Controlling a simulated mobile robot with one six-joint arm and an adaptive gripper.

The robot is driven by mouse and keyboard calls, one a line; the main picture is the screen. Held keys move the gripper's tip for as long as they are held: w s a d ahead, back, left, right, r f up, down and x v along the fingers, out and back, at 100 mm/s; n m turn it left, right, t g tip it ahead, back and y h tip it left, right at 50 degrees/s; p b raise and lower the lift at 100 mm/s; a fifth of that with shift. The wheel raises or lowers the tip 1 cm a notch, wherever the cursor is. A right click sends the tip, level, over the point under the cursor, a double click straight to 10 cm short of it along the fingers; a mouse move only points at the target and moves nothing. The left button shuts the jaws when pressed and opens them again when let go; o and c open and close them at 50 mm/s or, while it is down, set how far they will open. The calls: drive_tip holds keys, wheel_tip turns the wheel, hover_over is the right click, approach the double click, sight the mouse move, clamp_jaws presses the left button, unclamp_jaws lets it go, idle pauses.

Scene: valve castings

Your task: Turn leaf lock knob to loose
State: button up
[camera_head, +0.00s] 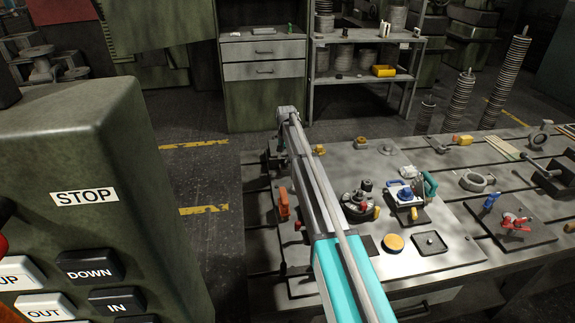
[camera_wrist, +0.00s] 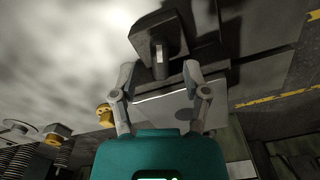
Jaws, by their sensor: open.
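My gripper (camera_wrist: 159,68) is open in the wrist view, its two grey fingers spread with nothing held between them. Just beyond the fingertips is a dark block (camera_wrist: 172,32) with a short upright post (camera_wrist: 159,60) that lines up with the gap. I cannot tell whether this post is the leaf lock knob. A yellow knob (camera_wrist: 104,114) sits outside the left finger. In the head view a dark fixture (camera_head: 271,157) stands at the table's left edge, partly behind my arm. My gripper cannot be made out there.
The worktable (camera_head: 385,160) holds a round fixture with a red-tipped lever (camera_head: 358,203), a blue fixture (camera_head: 405,194), a yellow round pad (camera_head: 393,243), a small black tray (camera_head: 430,243) and an orange part (camera_head: 283,203). A control panel (camera_head: 80,200) fills the left foreground. Floor left of the table is clear.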

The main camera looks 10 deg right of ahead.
drive_tip(key=shift+f+b, duration=0.8)
drive_tip(key=shift+f, duration=0.25)
clamp_jaws()
drive_tip(key=shift+d, duration=0.4)
drive_tip(key=shift+a, duration=0.3)
